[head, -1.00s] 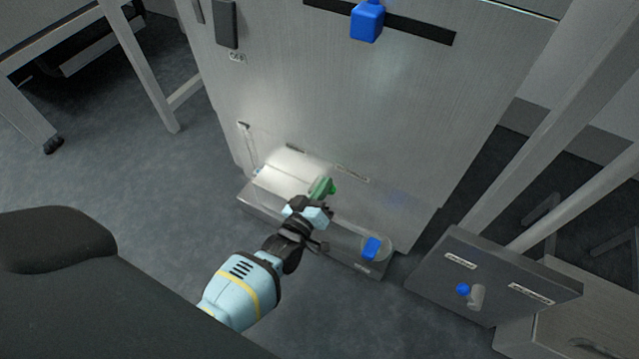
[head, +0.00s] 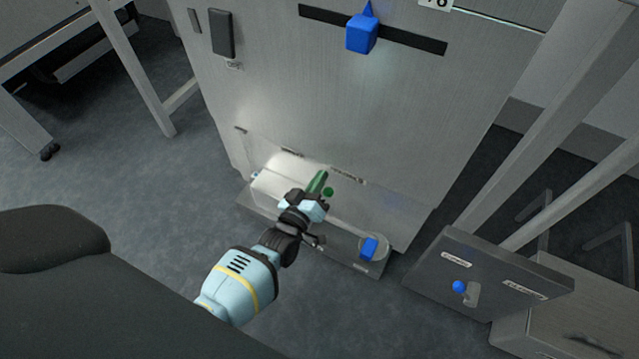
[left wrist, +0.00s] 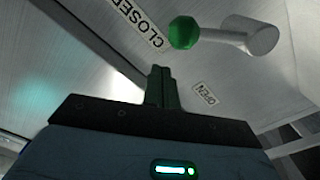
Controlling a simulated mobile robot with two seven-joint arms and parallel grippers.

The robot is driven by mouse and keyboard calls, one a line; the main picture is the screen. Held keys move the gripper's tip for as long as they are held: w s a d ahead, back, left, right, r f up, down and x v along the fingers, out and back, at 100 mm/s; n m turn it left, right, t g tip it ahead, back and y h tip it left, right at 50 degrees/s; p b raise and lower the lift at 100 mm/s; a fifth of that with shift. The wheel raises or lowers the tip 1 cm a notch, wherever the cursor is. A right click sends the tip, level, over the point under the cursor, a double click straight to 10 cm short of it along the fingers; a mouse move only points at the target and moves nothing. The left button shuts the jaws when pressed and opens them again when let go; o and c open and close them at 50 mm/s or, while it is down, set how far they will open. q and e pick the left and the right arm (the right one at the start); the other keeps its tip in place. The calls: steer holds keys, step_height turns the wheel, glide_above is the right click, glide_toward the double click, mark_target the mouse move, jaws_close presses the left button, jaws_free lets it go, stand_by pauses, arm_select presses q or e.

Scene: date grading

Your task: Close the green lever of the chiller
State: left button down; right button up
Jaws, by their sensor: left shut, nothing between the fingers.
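The chiller is a tall grey metal cabinet (head: 330,110). Its green lever knob (head: 328,191) shows low on the front, just right of my left fingers. In the left wrist view the green knob (left wrist: 184,32) sits on a metal shaft that runs right to a round pivot (left wrist: 262,38). The knob is beside the CLOSED label (left wrist: 145,25); the OPEN label (left wrist: 205,93) is lower right. My left gripper (head: 317,182) has dark green fingers, shut and empty. Its fingertips (left wrist: 160,70) appear below and left of the knob; contact cannot be told. My right gripper is out of view.
A blue handle (head: 362,34) is on the cabinet's upper front. A blue knob (head: 369,248) is on the low ledge, right of my gripper. A grey panel with a blue-tipped lever (head: 458,286) stands at the right. Floor at the left is clear.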

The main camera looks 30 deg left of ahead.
arm_select(q)
steer(key=s+p, duration=0.3)
steer(key=s, duration=0.6)
steer(key=shift+s+a+r, duration=0.3)
steer(key=shift+s+a, duration=0.05)
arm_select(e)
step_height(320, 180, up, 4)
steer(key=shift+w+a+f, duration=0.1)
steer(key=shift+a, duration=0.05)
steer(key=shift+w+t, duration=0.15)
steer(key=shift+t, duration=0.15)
